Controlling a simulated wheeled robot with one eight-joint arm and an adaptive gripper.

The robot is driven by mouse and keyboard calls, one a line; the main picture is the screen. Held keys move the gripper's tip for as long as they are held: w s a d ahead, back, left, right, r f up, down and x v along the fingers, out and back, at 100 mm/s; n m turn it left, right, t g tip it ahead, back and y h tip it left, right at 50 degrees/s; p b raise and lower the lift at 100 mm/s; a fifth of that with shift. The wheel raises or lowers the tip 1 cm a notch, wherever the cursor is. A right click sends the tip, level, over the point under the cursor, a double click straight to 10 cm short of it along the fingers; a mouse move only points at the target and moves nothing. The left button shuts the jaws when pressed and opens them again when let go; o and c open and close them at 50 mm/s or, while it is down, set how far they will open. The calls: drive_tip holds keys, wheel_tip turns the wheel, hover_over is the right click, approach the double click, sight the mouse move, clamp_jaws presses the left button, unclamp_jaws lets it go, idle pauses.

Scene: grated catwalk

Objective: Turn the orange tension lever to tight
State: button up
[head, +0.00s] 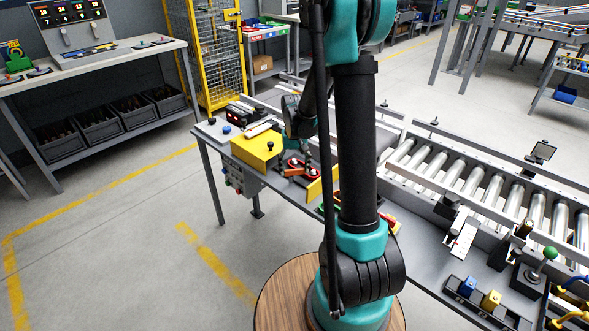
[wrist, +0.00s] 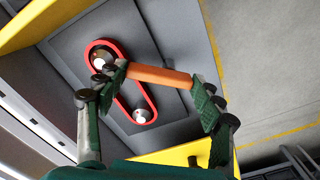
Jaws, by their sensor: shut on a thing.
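The orange tension lever (wrist: 160,76) lies across the space between the two green finger pads of my gripper (wrist: 161,88) in the wrist view. My gripper is shut on it, with a pad at each end of the visible orange bar. In the head view, the red belt (head: 291,170) is partly visible beside my arm. My arm hides the lever and fingertips there, so the lever's setting cannot be told.
A yellow cover (head: 257,148) stands left of the belt on the grey bench. A roller conveyor (head: 470,180) runs to the right, with a green-knobbed lever (head: 549,254) near the front. Another yellow panel (wrist: 170,157) edges the plate. Open floor lies at left.

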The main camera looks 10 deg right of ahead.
drive_tip(key=n, duration=0.3)
drive_tip(key=shift+w+n, duration=0.2)
drive_tip(key=shift+n, duration=0.1)
drive_tip(key=shift+w+a+n, duration=0.1)
drive_tip(key=shift+w+n, duration=0.05)
drive_tip(key=shift+n, duration=1.65)
drive_tip(key=o, duration=1.2)
drive_tip(key=shift+c, duration=0.2)
drive_tip(key=shift+r, duration=0.1)
wheel_tip(320, 180, up, 12)
